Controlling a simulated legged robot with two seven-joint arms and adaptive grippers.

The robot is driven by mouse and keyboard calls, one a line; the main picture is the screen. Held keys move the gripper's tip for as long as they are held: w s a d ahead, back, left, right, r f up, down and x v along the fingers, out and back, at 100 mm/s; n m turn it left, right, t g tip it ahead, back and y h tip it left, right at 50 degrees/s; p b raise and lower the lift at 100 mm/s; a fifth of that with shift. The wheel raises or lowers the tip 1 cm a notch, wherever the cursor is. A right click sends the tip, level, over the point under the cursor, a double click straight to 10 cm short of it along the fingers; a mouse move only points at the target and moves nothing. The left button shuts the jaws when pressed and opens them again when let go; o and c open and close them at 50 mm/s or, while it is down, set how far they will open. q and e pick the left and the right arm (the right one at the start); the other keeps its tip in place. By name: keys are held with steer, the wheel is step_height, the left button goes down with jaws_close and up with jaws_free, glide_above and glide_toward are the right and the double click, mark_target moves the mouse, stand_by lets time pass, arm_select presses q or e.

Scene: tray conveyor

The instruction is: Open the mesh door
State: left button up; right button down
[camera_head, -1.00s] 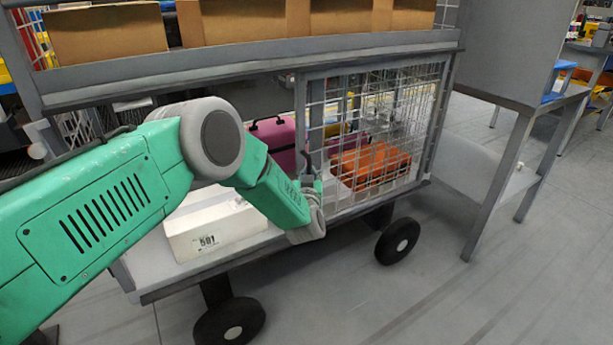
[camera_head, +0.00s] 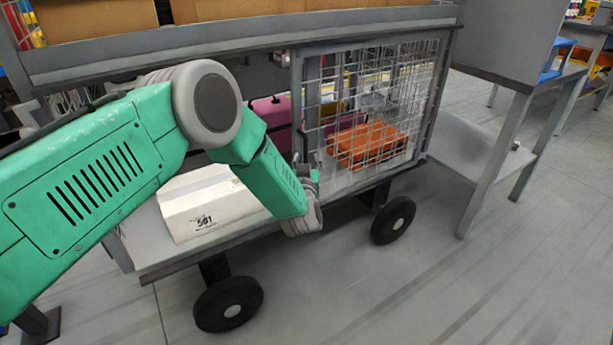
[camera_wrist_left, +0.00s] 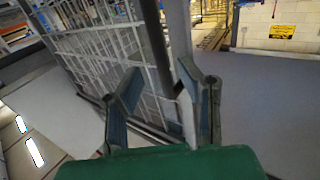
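The mesh door (camera_head: 370,105) is a grey-framed wire panel on the right half of the cart's front. It looks shut, with orange and other items behind it. A dark vertical handle (camera_head: 302,150) is at its left edge. My left gripper (camera_head: 311,174) is at the lower part of this handle, partly hidden by its own wrist. In the left wrist view, the fingers of my left gripper (camera_wrist_left: 160,75) are spread, with the dark handle bar (camera_wrist_left: 155,40) between them and the mesh (camera_wrist_left: 100,60) to the left. Contact cannot be told. My right gripper is not in view.
A white box (camera_head: 208,202) and a pink case (camera_head: 270,110) are on the cart's lower shelf (camera_head: 160,262), left of the door. Cardboard boxes (camera_head: 95,18) sit above. A grey table (camera_head: 505,75) stands to the right. The floor in front is clear.

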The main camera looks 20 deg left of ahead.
arm_select(q)
steer(key=v, duration=0.8)
steer(key=shift+s+d, duration=0.25)
steer(key=shift+d, duration=0.1)
steer(key=s+a+f+m+g+h, duration=0.25)
steer(key=s+f+g, duration=0.5)
steer(key=s, duration=0.65)
steer(key=s+a+f+m+g+h, duration=0.1)
steer(key=s+a+f+g+h, duration=0.2)
steer(key=s+f, duration=0.95)
steer(key=s+a+r+g, duration=0.25)
steer(key=s+g, duration=0.45)
steer(key=s, duration=1.1)
step_height(320, 180, up, 12)
steer(key=w+p, duration=0.1)
steer(key=p, duration=1.1)
steer(key=shift+t, duration=0.35)
